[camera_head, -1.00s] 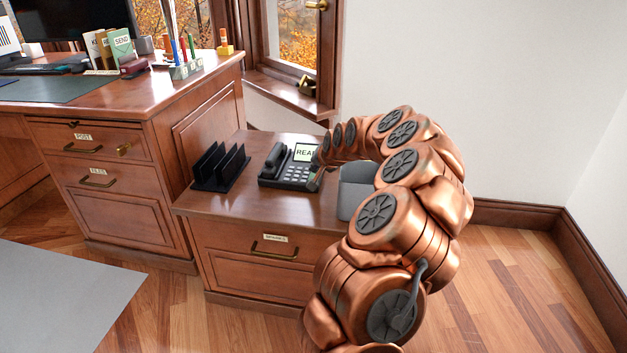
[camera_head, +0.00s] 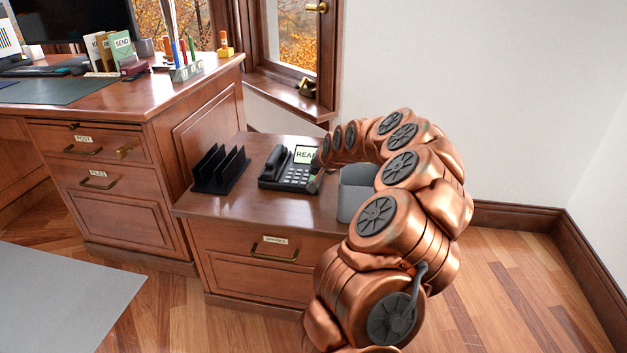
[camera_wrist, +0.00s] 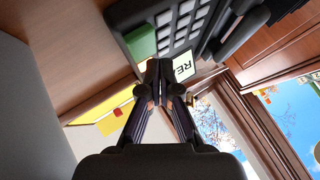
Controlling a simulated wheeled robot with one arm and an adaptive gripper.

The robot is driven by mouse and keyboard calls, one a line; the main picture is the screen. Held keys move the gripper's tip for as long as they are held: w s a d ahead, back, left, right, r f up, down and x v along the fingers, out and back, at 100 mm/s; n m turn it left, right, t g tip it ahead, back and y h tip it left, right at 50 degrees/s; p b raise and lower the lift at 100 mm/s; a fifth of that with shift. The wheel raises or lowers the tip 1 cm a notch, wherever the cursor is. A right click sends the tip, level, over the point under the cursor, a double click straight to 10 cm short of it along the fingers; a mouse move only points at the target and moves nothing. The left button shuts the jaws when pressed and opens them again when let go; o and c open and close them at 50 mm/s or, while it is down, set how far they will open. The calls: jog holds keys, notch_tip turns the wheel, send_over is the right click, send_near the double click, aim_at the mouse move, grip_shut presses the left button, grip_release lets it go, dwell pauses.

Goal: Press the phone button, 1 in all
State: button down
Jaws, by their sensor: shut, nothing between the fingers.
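The black desk phone (camera_head: 284,176) stands on top of the low wooden cabinet, with its handset on the left and a lit screen reading "REA…", partly hidden by my arm. In the wrist view the phone's grey keys (camera_wrist: 180,25), the screen (camera_wrist: 183,67) and a green button (camera_wrist: 141,42) show at the top. My gripper (camera_wrist: 158,72) is shut and empty. Its fingertips appear just below the green button and overlap the screen's left edge; I cannot tell whether they touch the phone. In the head view my arm's end hides the phone's right side.
A black file rack (camera_head: 221,168) stands left of the phone on the cabinet (camera_head: 215,208). A grey bin (camera_head: 356,190) stands to the right, close to my arm. The large desk (camera_head: 130,100) is at the left, and the window (camera_head: 297,45) is behind.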

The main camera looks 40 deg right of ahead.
jog(key=shift+f, duration=0.1)
dwell(0.3)
jog(key=shift+f, duration=0.35)
jog(key=shift+f, duration=0.45)
dwell(0.8)
jog(key=shift+r, duration=0.9)
jog(key=shift+w, duration=0.1)
jog(key=shift+r+p, duration=1.1)
jog(key=shift+r, duration=1.45)
